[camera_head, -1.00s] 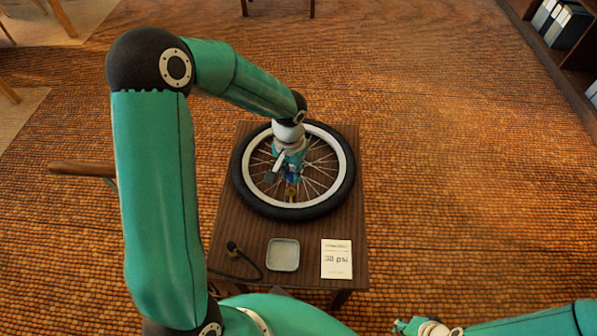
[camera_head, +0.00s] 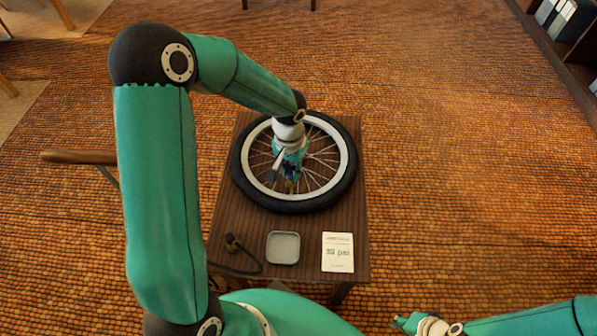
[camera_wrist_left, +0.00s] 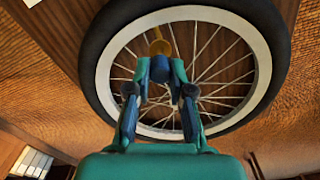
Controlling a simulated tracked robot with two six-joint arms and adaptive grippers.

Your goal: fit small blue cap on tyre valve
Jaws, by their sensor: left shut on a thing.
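The wheel with a black tyre (camera_head: 343,187) and pale rim lies flat on a small dark table. My left gripper (camera_head: 291,176) points down over the spokes, inside the rim's near side. In the left wrist view its fingers (camera_wrist_left: 160,76) are shut on the small blue cap (camera_wrist_left: 160,68). The brass-coloured tyre valve (camera_wrist_left: 158,46) is directly beyond the cap in that view. Cap and valve overlap in line, and I cannot tell whether they touch. My right gripper (camera_head: 402,323) is low at the bottom edge, and its jaws are too small to read.
A shallow grey square tray (camera_head: 283,258) is on the table's near part, looking empty. A white card reading 30 psi (camera_head: 338,252) lies to its right. A black hose with a dark end (camera_head: 233,243) lies to its left. Wooden table (camera_head: 225,215) edges show around the wheel.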

